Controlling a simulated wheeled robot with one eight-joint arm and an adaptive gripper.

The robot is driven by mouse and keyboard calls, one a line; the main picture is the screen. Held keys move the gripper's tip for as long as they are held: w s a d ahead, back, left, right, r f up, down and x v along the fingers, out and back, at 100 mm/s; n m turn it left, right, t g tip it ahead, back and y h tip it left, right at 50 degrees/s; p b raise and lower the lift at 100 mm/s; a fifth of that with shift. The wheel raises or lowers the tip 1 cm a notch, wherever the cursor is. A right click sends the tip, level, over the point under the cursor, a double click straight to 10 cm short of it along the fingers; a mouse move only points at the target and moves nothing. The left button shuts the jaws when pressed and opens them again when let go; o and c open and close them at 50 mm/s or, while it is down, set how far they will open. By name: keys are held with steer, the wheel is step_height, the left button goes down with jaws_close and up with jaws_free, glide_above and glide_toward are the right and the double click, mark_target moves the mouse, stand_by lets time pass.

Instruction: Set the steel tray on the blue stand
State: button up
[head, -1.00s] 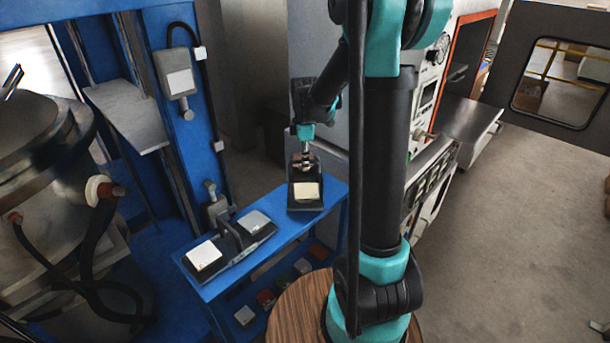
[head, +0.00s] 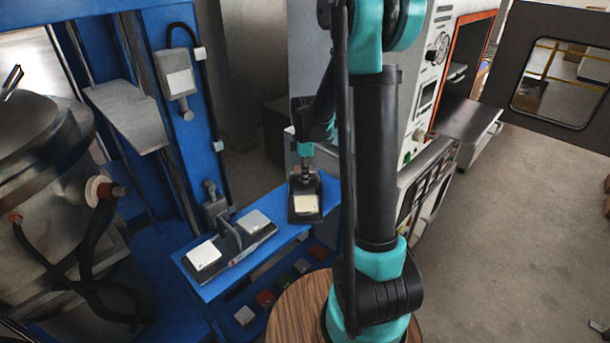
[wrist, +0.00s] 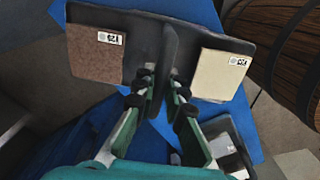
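A dark grey tray (wrist: 167,35) with an upright middle handle fills the top of the wrist view. It carries a brown tile (wrist: 96,55) on one side and a cream tile (wrist: 222,75) on the other. My gripper (wrist: 163,82) has its fingers on either side of the handle, shut on it. In the head view this tray (head: 305,217) hangs below my gripper at the right end of the blue stand (head: 282,236); the gap beneath it is hard to judge. A second similar tray (head: 236,256) with two pale tiles rests on the stand's left part.
A round wooden barrel top (head: 290,318) is close in front of the stand. Several small tiles (head: 265,298) lie on a lower shelf. A blue frame (head: 185,130) and metal vessel (head: 40,180) are at left. A grey cabinet (head: 400,130) stands at right.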

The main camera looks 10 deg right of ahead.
steer(key=o, duration=0.4)
steer(key=shift+o, duration=0.2)
step_height(320, 180, up, 12)
steer(key=s+d+f+m+t, duration=0.2)
steer(key=s+f+m, duration=0.3)
steer(key=s+m, duration=0.3)
steer(key=s+d+f+m+t, duration=0.2)
steer(key=s+f+m, duration=0.3)
steer(key=s, duration=0.9)
steer(key=m, duration=0.3)
steer(key=shift+f, duration=0.25)
